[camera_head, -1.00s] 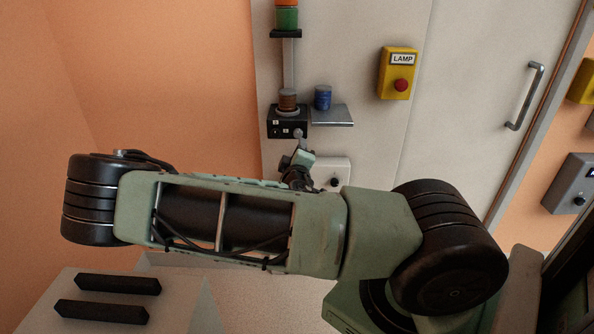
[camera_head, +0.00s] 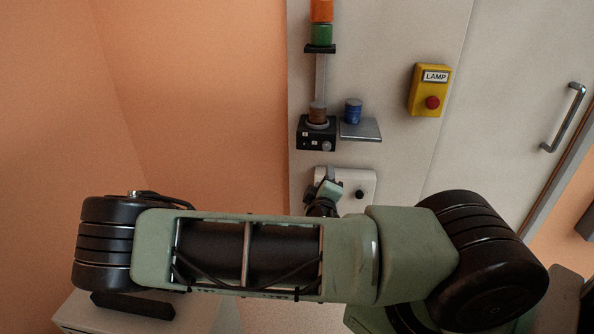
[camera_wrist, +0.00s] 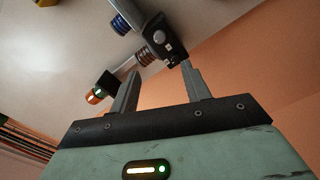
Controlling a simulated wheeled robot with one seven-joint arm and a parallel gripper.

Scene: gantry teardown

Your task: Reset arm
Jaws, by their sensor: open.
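My arm (camera_head: 350,262) spans the lower half of the head view, bent and level across the picture. My gripper shows in the wrist view (camera_wrist: 160,68), with its two grey fingers apart and nothing between them. In the head view only a small part of my arm's far end shows above the forearm, in front of a white wall box (camera_head: 359,183); the fingers cannot be made out there. In the wrist view the stacked light and the small black box stand beyond the fingertips, apart from them.
A stacked light (camera_head: 321,35), a black box (camera_head: 316,133) with a brown cylinder, and a small shelf (camera_head: 361,130) with a blue cylinder (camera_head: 353,111) are on the wall. A yellow LAMP box (camera_head: 429,91) has a red button. A black bar (camera_head: 133,305) lies on a pale surface below my arm.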

